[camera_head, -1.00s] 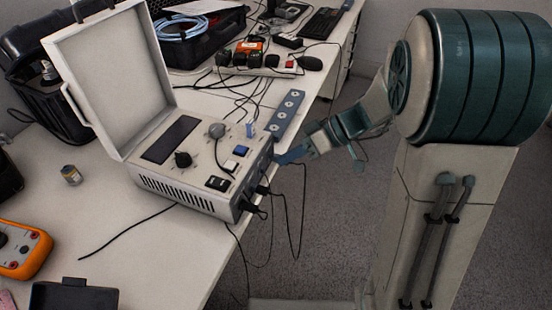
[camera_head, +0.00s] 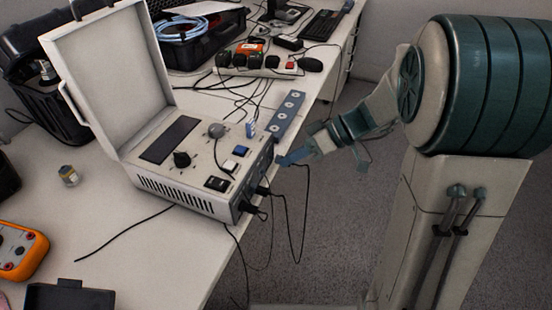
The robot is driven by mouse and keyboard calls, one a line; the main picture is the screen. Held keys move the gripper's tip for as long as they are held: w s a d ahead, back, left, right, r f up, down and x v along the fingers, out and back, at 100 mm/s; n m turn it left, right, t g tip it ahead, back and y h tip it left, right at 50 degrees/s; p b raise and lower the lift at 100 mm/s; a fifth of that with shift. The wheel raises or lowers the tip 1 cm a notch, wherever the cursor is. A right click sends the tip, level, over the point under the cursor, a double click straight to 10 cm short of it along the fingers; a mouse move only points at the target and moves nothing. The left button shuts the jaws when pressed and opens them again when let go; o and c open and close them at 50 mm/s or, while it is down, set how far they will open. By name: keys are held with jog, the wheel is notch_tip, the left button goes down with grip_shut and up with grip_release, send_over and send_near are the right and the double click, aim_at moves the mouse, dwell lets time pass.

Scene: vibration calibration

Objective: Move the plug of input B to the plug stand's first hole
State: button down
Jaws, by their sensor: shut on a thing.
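The calibration box (camera_head: 205,165) stands on the near table with its lid open. Dark plugs sit in its right side, a lower one (camera_head: 255,211) and an upper one (camera_head: 263,190), with black cables hanging down. I cannot read which input is which. My gripper (camera_head: 284,161) is beside the upper right side of the box, shut on a small dark plug that its fingers mostly hide. A black cable hangs from near the gripper. The plug stand (camera_head: 289,114) is a blue-grey strip with a row of several holes, behind the box and beyond my gripper.
A power strip (camera_head: 262,68) and loose cables lie behind the stand. The raised lid (camera_head: 112,80) is tall. Open floor is right of the table edge.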

jog(key=shift+d, duration=0.1)
jog(key=shift+s+d+b, duration=0.3)
jog(key=shift+d+b, duration=0.25)
jog(key=shift+d, duration=0.25)
jog(key=shift+s+d+b, duration=0.3)
jog(key=shift+d+b, duration=0.2)
jog(key=shift+d, duration=0.25)
jog(key=shift+r, duration=0.1)
